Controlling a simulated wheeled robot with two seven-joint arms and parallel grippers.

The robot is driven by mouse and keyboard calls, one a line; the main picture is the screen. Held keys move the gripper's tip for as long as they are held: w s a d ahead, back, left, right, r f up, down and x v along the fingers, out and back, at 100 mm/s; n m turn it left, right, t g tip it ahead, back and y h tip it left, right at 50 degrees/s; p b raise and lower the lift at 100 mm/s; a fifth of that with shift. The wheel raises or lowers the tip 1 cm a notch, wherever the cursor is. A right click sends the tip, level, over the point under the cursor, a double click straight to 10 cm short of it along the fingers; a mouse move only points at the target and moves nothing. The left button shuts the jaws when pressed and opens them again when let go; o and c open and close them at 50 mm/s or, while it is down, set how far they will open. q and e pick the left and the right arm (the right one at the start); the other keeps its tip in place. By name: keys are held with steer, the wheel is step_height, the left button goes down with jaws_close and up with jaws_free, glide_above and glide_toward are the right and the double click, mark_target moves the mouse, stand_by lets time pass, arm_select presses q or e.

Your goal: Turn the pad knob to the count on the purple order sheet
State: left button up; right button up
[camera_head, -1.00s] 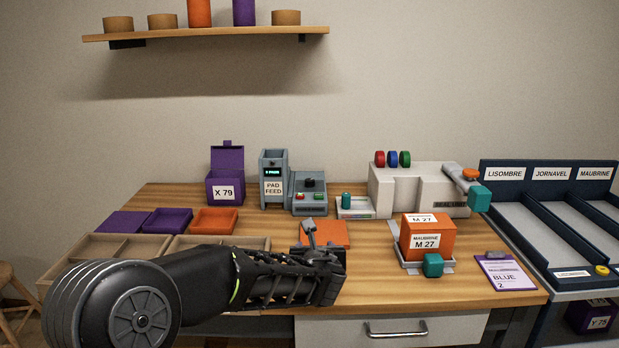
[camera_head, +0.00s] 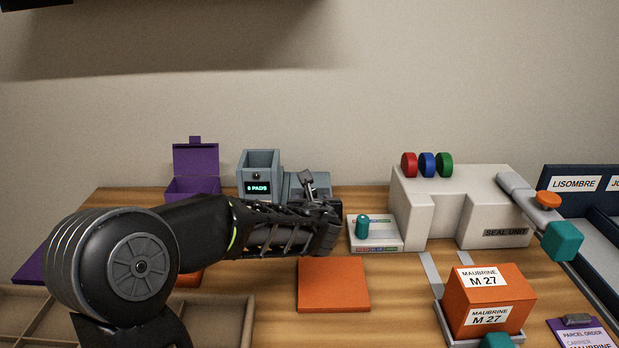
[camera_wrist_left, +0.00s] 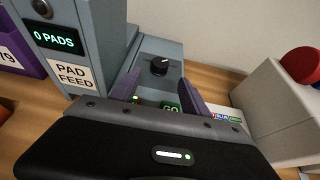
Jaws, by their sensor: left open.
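The pad feed unit (camera_head: 258,172) is a grey box with a hopper and a display reading "0 PADS". Beside it, its black pad knob (camera_wrist_left: 160,66) with a pale pointer mark sits on a grey control panel (camera_wrist_left: 170,88). A green GO button (camera_wrist_left: 171,107) is nearer. My left gripper (camera_wrist_left: 162,95) is open, its two purple fingers spread in front of the knob, which is not between them. In the head view my left gripper (camera_head: 310,185) hides most of the panel. The purple order sheet (camera_head: 583,335) is cut off at bottom right; its count is out of frame.
A small white unit with a teal handle (camera_head: 362,228) stands right of my gripper. The seal unit (camera_head: 450,200) is farther right. An orange pad (camera_head: 333,285) lies on the table. An orange box marked M 27 (camera_head: 485,300) sits at front right. A purple box (camera_head: 194,165) is behind left.

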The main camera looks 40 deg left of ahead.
arm_select(q)
steer(key=shift+w+a, duration=0.2)
steer(key=shift+w, duration=0.1)
steer(key=shift+s+r, duration=0.1)
steer(key=shift+d, duration=0.1)
steer(key=shift+x, duration=3.9)
jaws_close()
